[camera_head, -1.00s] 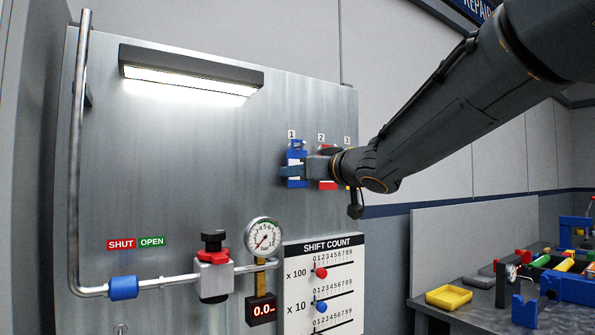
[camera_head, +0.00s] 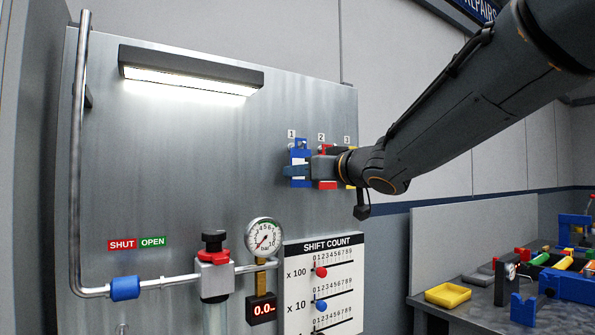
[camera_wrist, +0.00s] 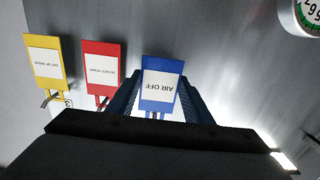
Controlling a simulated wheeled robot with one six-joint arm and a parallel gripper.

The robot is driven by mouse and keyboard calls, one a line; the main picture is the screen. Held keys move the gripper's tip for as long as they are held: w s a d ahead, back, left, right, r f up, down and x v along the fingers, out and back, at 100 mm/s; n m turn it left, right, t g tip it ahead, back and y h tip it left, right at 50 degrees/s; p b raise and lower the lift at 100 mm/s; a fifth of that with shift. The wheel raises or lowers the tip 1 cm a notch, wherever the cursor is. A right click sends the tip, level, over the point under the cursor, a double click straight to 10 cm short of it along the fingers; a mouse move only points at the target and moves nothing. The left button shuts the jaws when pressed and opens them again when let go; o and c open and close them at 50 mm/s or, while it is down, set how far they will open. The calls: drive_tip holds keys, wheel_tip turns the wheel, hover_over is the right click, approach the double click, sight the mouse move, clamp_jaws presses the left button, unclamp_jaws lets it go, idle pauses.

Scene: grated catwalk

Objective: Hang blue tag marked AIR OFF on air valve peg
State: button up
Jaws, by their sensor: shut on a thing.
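The blue tag (camera_head: 300,148) with a white label is at the position numbered 1 on the metal panel. In the wrist view the blue tag (camera_wrist: 177,68) reads AIR OFF, upside down. My gripper (camera_head: 297,171) is shut on it, with one blue finger on each side, as the wrist view also shows my gripper (camera_wrist: 162,88). Whether the tag still rests on its hook is hidden. The air valve (camera_head: 215,277), with a black knob and red collar, is on the pipe at lower left. I cannot make out its peg clearly.
The red tag (camera_wrist: 100,67) and yellow tag (camera_wrist: 46,62) hang beside the blue one. A lamp (camera_head: 190,75), a gauge (camera_head: 263,236) and a shift count board (camera_head: 328,262) are on the panel. A cluttered bench (camera_head: 455,312) stands at right. The panel's middle is clear.

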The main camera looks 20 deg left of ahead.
drive_tip(key=shift+s+d+r+p, duration=0.25)
drive_tip(key=shift+d+p, duration=0.05)
drive_tip(key=shift+p, duration=0.05)
drive_tip(key=shift+s+d+r+p, duration=0.25)
drive_tip(key=shift+s+d+p, duration=0.15)
drive_tip(key=shift+d+p, duration=0.05)
drive_tip(key=shift+s+d, duration=0.15)
idle(0.5)
drive_tip(key=shift+s+d+p, duration=0.35)
drive_tip(key=shift+s+d, duration=0.05)
drive_tip(key=shift+d, duration=0.1)
drive_tip(key=shift+p+v, duration=0.6)
drive_tip(key=shift+v, duration=0.8)
